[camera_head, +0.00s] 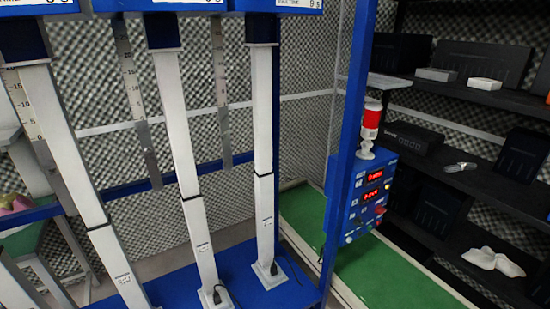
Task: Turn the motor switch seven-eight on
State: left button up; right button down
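A blue control box (337,200) is fixed to a blue upright post right of centre. Its front has two lit red number displays, an upper one (374,176) and a lower one (371,194). Small knobs and buttons, one of them red (380,210), sit below and beside the displays. The labels are too small to read, so I cannot tell which control is motor switch seven-eight or how it is set. Neither of my grippers is in view.
A red and white lamp (371,122) stands above the box. Several pale columns (182,125) rise from a blue base (262,292) at left and centre. A green strip (385,275) lies behind the post. Dark shelves (455,165) with boxes fill the right.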

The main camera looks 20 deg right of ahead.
aim_at(379, 210)
jog(key=z, duration=1.45)
